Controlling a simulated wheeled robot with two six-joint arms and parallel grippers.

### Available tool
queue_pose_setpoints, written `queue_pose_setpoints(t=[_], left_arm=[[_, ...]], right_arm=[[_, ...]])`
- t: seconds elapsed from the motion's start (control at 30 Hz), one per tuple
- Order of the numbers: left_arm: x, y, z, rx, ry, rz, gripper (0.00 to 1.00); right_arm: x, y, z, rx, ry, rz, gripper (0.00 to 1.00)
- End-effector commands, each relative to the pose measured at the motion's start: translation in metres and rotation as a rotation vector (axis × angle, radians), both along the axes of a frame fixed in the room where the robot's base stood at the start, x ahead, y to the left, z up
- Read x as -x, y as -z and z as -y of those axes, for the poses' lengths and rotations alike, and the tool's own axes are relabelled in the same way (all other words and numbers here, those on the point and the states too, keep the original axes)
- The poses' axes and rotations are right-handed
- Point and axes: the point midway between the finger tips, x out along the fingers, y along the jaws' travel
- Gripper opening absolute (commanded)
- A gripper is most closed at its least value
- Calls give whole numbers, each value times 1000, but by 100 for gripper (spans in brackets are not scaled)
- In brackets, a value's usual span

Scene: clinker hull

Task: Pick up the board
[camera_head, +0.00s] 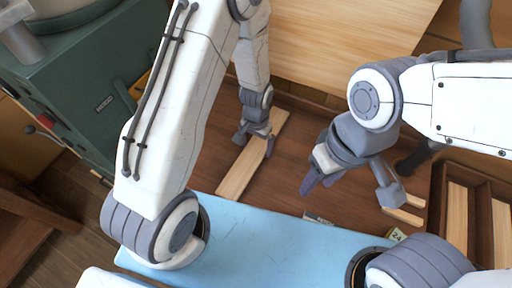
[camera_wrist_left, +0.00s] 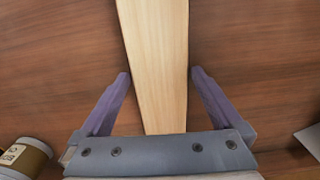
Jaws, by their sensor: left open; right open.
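The board (camera_head: 237,170) is a long, narrow, pale wooden plank lying flat on a dark brown wooden surface. In the left wrist view the board (camera_wrist_left: 158,60) runs from the top edge down between the fingers. My left gripper (camera_head: 255,143) is over the board, with one finger on each side of it. In its wrist view the left gripper (camera_wrist_left: 160,80) is open, with a gap between each finger and the board. My right gripper (camera_head: 345,192) is open and empty, to the right of the board and apart from it.
A dark wooden crate (camera_head: 437,205) with pale planks stands at the right. A large pale wood panel (camera_head: 345,40) is at the back. A green machine (camera_head: 90,90) stands at the left. A small can (camera_wrist_left: 25,157) is at the lower left of the wrist view.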

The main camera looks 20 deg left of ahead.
Motion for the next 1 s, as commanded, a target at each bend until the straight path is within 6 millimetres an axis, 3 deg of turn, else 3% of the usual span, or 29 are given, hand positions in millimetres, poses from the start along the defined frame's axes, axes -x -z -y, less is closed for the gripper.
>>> queue_pose_setpoints(t=[0.13,0.17,0.3,0.37,0.4,0.77,1.0], left_arm=[[0,0,0,0,0,1,100],[0,0,0,0,0,1,96],[0,0,0,0,0,0,43],[0,0,0,0,0,0,20],[0,-1,0,0,0,1,16],[-1,-8,0,1,0,3,16],[-2,-44,1,2,0,8,16]], right_arm=[[0,0,0,0,0,0,50],[0,0,0,0,0,0,50],[0,0,0,0,0,0,50],[0,0,0,0,0,0,50],[0,0,0,0,0,0,50],[0,2,0,0,0,0,50],[0,7,0,0,0,0,50]])
